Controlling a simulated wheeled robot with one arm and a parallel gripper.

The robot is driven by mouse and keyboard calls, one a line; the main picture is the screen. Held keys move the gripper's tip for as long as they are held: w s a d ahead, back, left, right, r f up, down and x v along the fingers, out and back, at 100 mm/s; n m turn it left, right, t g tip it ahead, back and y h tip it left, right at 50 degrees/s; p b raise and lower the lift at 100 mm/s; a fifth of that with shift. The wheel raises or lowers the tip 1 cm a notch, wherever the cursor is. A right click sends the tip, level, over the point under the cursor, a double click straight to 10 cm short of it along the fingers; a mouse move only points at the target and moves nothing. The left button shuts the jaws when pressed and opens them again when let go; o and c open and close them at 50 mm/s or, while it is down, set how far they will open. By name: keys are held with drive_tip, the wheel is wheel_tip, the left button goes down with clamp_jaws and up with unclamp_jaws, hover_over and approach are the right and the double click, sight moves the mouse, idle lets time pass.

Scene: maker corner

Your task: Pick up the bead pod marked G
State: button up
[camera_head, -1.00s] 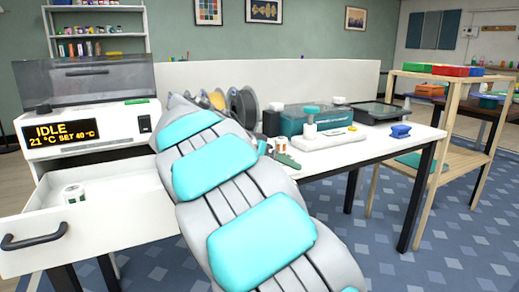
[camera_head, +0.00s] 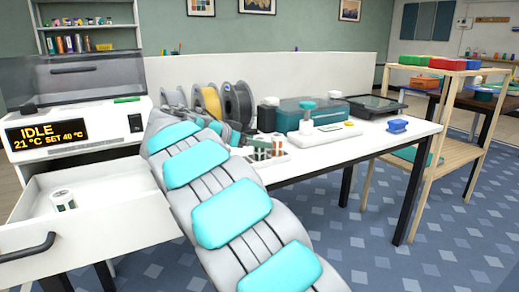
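Another white pod (camera_head: 63,201) stands in the open drawer (camera_head: 108,206) at the left. The letters on the pods are too small to read, so I cannot tell which is marked G. My arm, grey with turquoise pads, reaches from the bottom up to the bench. My gripper (camera_head: 235,137) appears to be at its far end, close left of the pod cluster. Its fingers are too small and partly hidden to judge.
A machine reading IDLE (camera_head: 75,133) stands above the drawer. Filament spools (camera_head: 238,103), a teal case (camera_head: 300,113), a white scale-like device (camera_head: 325,134) and a blue item (camera_head: 397,126) are on the bench. A wooden shelf (camera_head: 430,150) stands at the right.

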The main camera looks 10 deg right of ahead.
drive_tip(key=shift+x, duration=0.9)
clamp_jaws()
